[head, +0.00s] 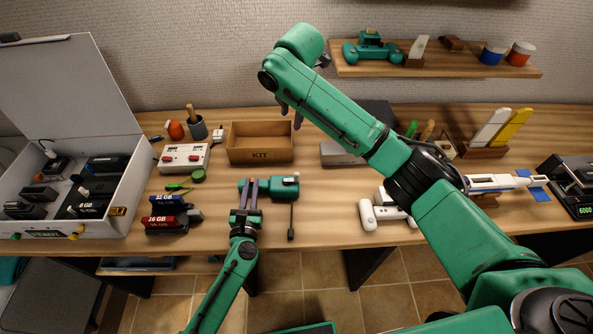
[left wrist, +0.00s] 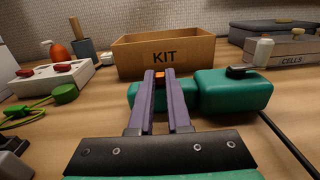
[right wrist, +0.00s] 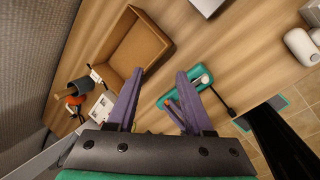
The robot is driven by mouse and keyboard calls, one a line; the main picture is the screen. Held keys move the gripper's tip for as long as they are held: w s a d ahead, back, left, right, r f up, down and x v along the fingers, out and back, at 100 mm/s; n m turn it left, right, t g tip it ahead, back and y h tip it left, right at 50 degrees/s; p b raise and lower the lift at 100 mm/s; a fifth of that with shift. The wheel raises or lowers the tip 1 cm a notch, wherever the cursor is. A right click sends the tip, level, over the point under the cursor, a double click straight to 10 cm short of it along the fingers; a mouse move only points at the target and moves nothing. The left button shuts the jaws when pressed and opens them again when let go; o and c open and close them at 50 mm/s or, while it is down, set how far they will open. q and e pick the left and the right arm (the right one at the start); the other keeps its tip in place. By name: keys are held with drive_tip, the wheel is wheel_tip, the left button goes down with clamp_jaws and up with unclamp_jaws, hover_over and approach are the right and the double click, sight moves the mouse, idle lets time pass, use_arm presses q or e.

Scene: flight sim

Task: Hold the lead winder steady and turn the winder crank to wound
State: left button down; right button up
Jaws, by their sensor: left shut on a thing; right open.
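The green lead winder (head: 285,187) lies on the table in front of the KIT box, with a dark cable running off its near side. My left gripper (head: 251,182) is shut on its left part; in the left wrist view the purple fingers (left wrist: 159,76) close on it with an orange bit between the tips. The winder crank (left wrist: 241,71) is a small dark lever with a pale end on top of the right part. My right gripper (head: 290,113) is open and empty, raised above the table near the KIT box. In the right wrist view the winder (right wrist: 186,87) shows beyond its right finger.
The KIT box (head: 260,149) stands behind the winder. A white box with red switches (head: 183,158) and stacked memory cartridges (head: 170,220) lie to the left. White controllers (head: 368,215) and the grey CELLS case (head: 341,153) are to the right.

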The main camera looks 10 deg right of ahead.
sight(296, 173)
drive_tip(key=s+f+n+g, duration=0.1)
drive_tip(key=s+f+g, duration=0.25)
drive_tip(key=s, duration=0.35)
wheel_tip(296, 173, down, 11)
drive_tip(key=shift+r, duration=0.15)
clamp_jaws()
